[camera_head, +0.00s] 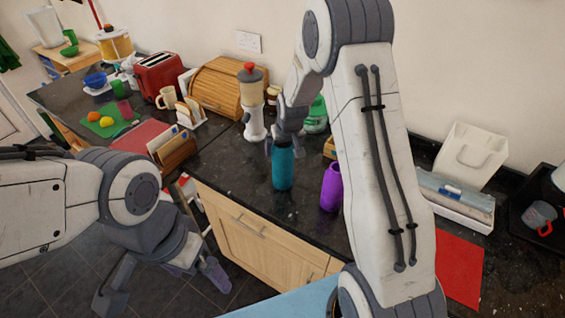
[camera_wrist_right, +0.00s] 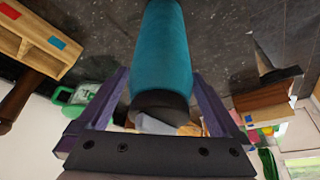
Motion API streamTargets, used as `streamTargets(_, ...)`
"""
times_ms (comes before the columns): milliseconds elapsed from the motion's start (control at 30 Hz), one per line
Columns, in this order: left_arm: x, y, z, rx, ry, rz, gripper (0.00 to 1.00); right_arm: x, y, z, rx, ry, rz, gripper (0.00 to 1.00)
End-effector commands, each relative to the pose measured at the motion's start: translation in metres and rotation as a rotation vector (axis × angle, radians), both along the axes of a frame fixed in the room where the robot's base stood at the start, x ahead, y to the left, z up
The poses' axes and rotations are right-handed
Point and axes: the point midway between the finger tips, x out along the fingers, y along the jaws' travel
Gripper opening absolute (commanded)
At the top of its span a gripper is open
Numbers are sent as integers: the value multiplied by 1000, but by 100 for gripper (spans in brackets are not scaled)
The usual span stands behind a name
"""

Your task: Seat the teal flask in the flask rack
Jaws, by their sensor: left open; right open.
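The teal flask (camera_head: 282,168) stands upright on the dark counter near its front edge, its dark cap up. In the right wrist view the teal flask (camera_wrist_right: 163,45) lies between the fingers of my right gripper (camera_wrist_right: 157,76). In the head view my right gripper (camera_head: 284,146) is open around the flask's top; gaps show beside the cap in the wrist view. My left gripper (camera_head: 158,285) is open and empty, low over the floor before the cabinets. A wooden piece with red and blue squares (camera_wrist_right: 38,38) may be the flask rack; my right arm hides most of that area in the head view.
A purple flask (camera_head: 331,187) stands right of the teal one, close to my right arm. A blender (camera_head: 251,100), a bread box (camera_head: 214,87) and a red toaster (camera_head: 160,77) stand behind.

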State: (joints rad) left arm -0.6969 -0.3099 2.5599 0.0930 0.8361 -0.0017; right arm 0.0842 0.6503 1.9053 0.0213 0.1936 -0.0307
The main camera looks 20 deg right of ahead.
Motion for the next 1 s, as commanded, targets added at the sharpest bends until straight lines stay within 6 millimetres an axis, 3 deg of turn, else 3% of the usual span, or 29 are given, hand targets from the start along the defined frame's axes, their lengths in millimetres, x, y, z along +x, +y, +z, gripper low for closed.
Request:
streamTargets(133, 0, 0, -1, 0, 0, 0, 100, 0, 1, 0, 0, -1, 1, 96)
streamTargets(300, 0, 0, -1, 0, 0, 0, 100, 0, 1, 0, 0, 0, 1, 31)
streamTargets(400, 0, 0, 0, 0, 0, 0, 100, 0, 1, 0, 0, 0, 1, 0)
streamTargets(733, 0, 0, -4, 0, 0, 1, 100, 2, 1, 8, -1, -7, 1, 0)
streamTargets(1000, 0, 0, -21, 0, 0, 3, 100, 2, 1, 57, -1, -11, 1, 0)
